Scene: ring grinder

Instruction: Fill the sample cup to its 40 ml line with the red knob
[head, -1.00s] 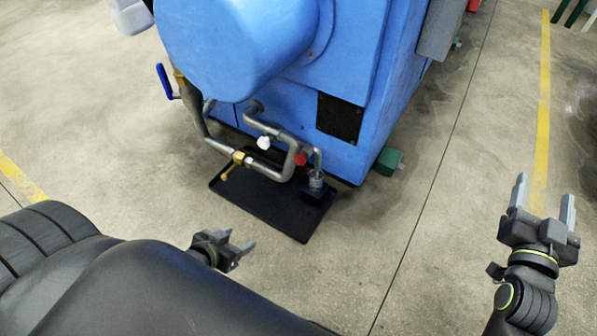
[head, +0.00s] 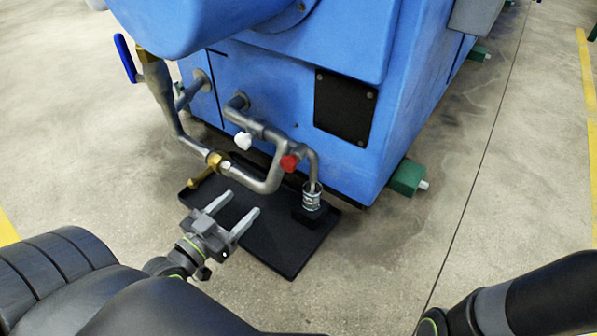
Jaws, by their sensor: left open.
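The red knob (head: 289,162) sits on the thin pipe at the front of the blue machine. The sample cup (head: 312,197) is a small clear cup with markings, upright on a black block (head: 310,214) under the pipe's downturned end. Its liquid level is too small to tell. My left gripper (head: 241,203) is open and empty, above the black tray, left of the cup and below the red knob, apart from both. My right arm shows at the lower right; its gripper is out of the frame.
A white knob (head: 243,140) is on the same pipe, left of the red one. A brass valve (head: 204,177) and a blue lever (head: 126,58) are on the thicker pipe. The black tray (head: 283,262) lies under the pipes. Floor to the right is clear.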

